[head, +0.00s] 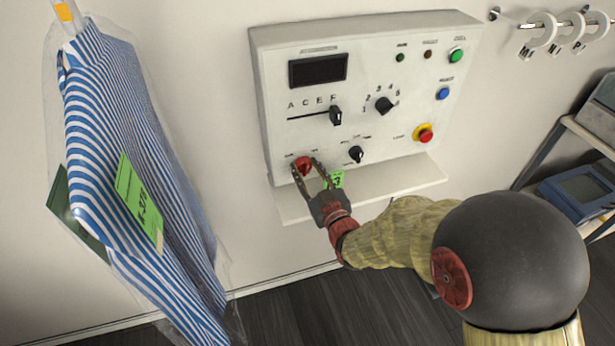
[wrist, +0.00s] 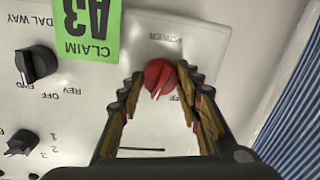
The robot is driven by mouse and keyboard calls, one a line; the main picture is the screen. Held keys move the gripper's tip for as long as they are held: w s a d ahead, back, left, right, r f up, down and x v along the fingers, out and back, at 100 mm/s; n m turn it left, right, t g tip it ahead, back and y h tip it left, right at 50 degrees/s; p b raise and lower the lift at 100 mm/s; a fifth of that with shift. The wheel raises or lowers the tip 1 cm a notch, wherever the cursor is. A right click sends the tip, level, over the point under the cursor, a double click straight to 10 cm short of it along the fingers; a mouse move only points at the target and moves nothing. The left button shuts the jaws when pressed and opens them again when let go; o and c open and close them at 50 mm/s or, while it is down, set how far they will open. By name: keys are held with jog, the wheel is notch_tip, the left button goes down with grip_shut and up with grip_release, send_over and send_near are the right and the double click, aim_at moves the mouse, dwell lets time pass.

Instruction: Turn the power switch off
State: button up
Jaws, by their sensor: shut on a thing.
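The power switch is a red rotary knob (head: 303,165) at the lower left of the white control panel (head: 375,60). In the wrist view the red knob (wrist: 161,78) sits between my two fingertips, under a partly hidden "POWER" label. My gripper (head: 306,170) is shut on the knob, with a finger on each side of it. In the wrist view my gripper (wrist: 160,84) reaches the knob from below. Part of an "OFF" label shows beside the knob, partly covered by a finger. The knob's exact setting is hard to read.
A black mode knob (head: 356,154), a slider (head: 336,116), a numbered dial (head: 384,105) and a red emergency button (head: 424,134) are on the panel. A shelf (head: 400,178) juts out below, with a green claim tag (head: 337,179). A bagged striped shirt (head: 120,130) hangs left.

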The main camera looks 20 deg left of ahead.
jog(key=n+b, duration=0.5)
jog(key=n, duration=0.1)
jog(key=shift+h, duration=0.3)
jog(key=n+b, duration=0.4)
jog(key=n, duration=0.1)
jog(key=shift+a+r+h, duration=0.1)
jog(key=shift+h, duration=0.2)
jog(key=shift+s, duration=0.1)
jog(key=o, duration=0.9)
jog(key=v, duration=1.2)
jog(key=shift+a, duration=0.15)
